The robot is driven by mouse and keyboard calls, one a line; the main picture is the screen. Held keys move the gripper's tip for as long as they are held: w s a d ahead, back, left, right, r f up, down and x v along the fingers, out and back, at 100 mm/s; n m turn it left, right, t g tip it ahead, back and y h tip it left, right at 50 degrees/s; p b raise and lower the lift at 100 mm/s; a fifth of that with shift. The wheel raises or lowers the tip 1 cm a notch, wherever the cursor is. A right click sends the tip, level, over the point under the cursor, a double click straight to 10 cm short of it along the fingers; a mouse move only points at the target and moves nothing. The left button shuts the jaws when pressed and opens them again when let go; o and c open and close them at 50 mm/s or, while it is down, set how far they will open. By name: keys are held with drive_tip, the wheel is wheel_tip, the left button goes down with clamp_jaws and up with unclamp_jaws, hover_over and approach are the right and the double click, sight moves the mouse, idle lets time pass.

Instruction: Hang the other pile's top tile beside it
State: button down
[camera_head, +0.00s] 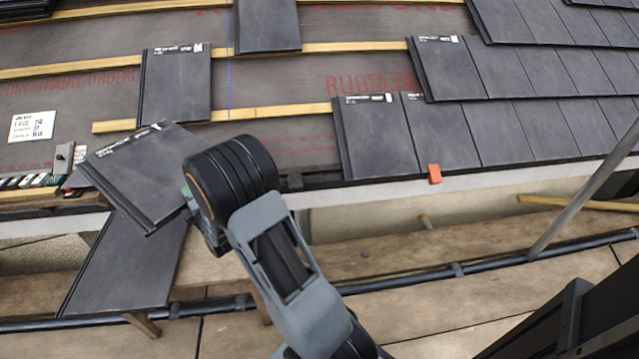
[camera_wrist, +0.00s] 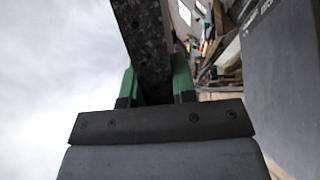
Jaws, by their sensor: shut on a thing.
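My gripper (camera_head: 190,200) is shut on a dark grey tile (camera_head: 145,172), held tilted at the lower left of the roof in the head view. In the wrist view the green fingers of my gripper (camera_wrist: 156,88) clamp the tile's speckled edge (camera_wrist: 148,40). Below the held tile, another dark tile (camera_head: 125,265) lies over the planks; how many lie under it is hidden. Single tiles lie on the battens at the left (camera_head: 177,85) and top (camera_head: 267,25). The hung tiles (camera_head: 375,140) fill the right, their bottom row ending at a bare left side edge.
Bare underlay (camera_head: 275,150) and wooden battens (camera_head: 280,112) lie left of the hung tiles. An orange clip (camera_head: 434,174) sits at the eaves. A white card (camera_head: 32,126) and small tools (camera_head: 64,157) are at the left. A slanting grey pole (camera_head: 585,195) stands at the right.

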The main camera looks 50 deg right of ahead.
drive_tip(key=s+d+f+m+g+h+b, duration=0.1)
drive_tip(key=s+d+f+m+g+h, duration=0.15)
drive_tip(key=s+d+h, duration=0.6)
drive_tip(key=s+d+f+m+g+h+b, duration=0.1)
drive_tip(key=d+f+m+h+b, duration=0.2)
drive_tip(key=d, duration=1.1)
drive_tip(key=s+d+f+m+g+h, duration=0.25)
drive_tip(key=s+d+m+h, duration=0.25)
drive_tip(key=d, duration=0.6)
drive_tip(key=w+d+f+b, duration=0.7)
drive_tip(key=w+d, duration=0.1)
drive_tip(key=w, duration=0.2)
drive_tip(key=shift+d+f+b, duration=0.2)
drive_tip(key=shift+b, duration=0.1)
drive_tip(key=shift+w+d, duration=0.1)
drive_tip(key=shift+w, duration=0.05)
drive_tip(key=shift+s+b, duration=0.2)
drive_tip(key=shift+b, duration=0.15)
drive_tip(key=shift+f+b, duration=0.25)
drive_tip(key=shift+b, duration=0.5)
